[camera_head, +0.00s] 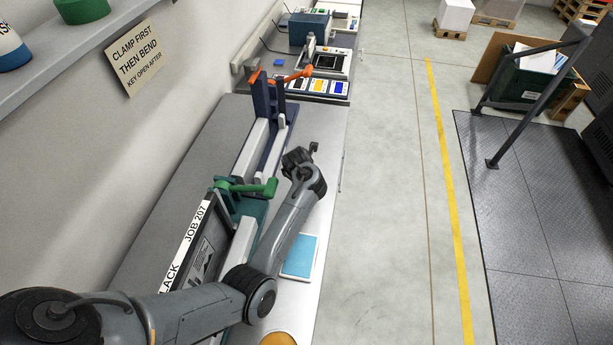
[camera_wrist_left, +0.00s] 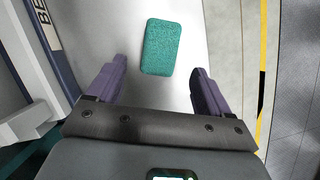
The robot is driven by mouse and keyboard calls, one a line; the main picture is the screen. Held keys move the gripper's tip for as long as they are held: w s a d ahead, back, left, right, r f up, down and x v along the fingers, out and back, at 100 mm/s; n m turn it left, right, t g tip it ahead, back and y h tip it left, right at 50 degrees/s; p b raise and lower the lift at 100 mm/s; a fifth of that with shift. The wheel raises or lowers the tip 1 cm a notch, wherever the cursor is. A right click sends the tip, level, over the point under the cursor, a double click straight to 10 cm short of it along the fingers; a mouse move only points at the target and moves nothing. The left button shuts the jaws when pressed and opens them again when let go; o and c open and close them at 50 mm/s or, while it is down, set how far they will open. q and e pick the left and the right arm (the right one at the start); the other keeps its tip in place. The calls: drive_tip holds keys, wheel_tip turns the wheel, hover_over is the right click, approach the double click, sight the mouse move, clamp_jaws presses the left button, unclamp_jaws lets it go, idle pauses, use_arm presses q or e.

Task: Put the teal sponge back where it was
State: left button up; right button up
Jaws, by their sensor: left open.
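The teal sponge (camera_wrist_left: 170,47) lies flat on a pale bench surface in the left wrist view, a rounded rectangle with a speckled texture. My left gripper (camera_wrist_left: 158,66) is open, with its two purple fingers apart and the sponge seen between and beyond them. I cannot tell the height of the fingers above it. In the head view my left gripper (camera_head: 303,158) is over the right side of the bench; I cannot make out the sponge there. A light blue rectangular pad (camera_head: 300,256) with a pale border lies nearer on the bench. My right gripper is not in view.
A framed panel marked JOB 207 (camera_head: 200,245) stands beside my forearm. A yellow-orange round thing (camera_head: 277,339) is at the near edge. The floor lies right of the bench.

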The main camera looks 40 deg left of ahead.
use_arm(q)
drive_tip(key=p+v, duration=0.2)
drive_tip(key=v, duration=0.4)
drive_tip(key=shift+r, duration=0.35)
drive_tip(key=shift+s+d, duration=0.1)
